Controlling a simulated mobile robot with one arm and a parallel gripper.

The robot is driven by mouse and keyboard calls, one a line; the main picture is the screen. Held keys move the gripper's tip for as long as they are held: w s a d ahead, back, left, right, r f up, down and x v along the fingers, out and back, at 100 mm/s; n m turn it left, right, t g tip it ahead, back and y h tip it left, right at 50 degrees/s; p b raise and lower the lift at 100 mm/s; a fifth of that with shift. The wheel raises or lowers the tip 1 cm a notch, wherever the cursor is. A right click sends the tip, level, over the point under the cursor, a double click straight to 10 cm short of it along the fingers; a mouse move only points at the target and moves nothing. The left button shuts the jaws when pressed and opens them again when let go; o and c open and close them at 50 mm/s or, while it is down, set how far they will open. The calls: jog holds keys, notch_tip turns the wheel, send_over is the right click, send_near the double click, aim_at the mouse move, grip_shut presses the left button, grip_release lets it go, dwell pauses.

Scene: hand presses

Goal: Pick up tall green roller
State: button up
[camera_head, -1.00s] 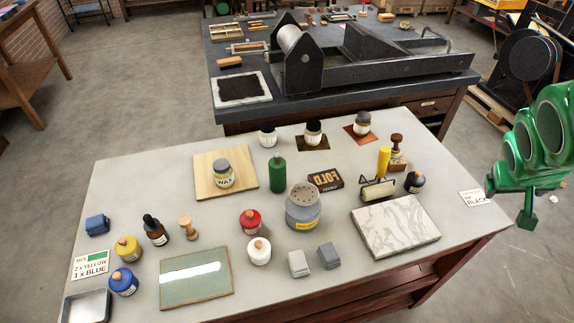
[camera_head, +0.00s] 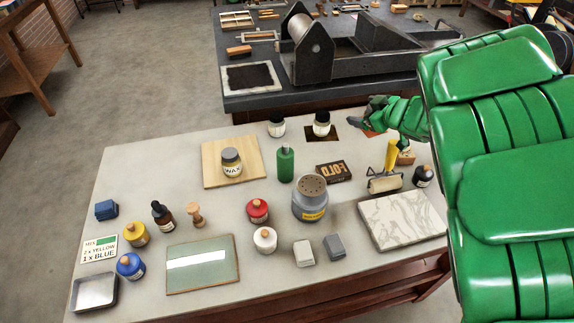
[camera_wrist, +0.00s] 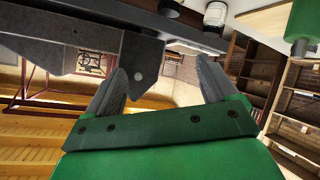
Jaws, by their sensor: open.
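The tall green roller (camera_head: 285,165) stands upright on the light table, right of the wooden board. In the wrist view a green cylinder with a narrow pale end (camera_wrist: 303,22), which looks like the same roller, shows at the top right corner. My gripper (camera_head: 358,118) is over the far right part of the table, to the right of the roller and apart from it. In the wrist view its two fingers (camera_wrist: 162,82) are spread with nothing between them.
The wax jar (camera_head: 232,164) on its board (camera_head: 213,178) stands left of the roller. A dark FOLD box (camera_head: 333,172) and a grey shaker tin (camera_head: 311,203) stand to its right. A large press (camera_head: 350,65) stands on the back table.

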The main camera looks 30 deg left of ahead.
jog(key=s+a+f+n+g+y, duration=0.2)
jog(key=s+a+f+g, duration=0.1)
jog(key=s+a+f, duration=0.25)
jog(key=n+g, duration=0.1)
jog(key=g, duration=0.4)
send_near(280, 154)
jog(key=shift+y, duration=0.4)
jog(key=w+a+f, duration=0.2)
jog(key=f, duration=0.1)
jog(key=shift+a+f, duration=0.1)
jog(key=shift+a, duration=0.15)
jog(key=shift+s+a+n+g, duration=0.1)
jog(key=shift+a+n+g, duration=0.05)
jog(key=shift+n+g, duration=0.2)
jog(key=shift+s+x, duration=0.15)
jog(key=shift+x, duration=1.7)
jog(key=shift+s+x, duration=0.15)
jog(key=shift+x, duration=1.75)
jog(key=shift+c, duration=0.5)
jog(key=c, duration=1.3)
jog(key=shift+c, duration=0.2)
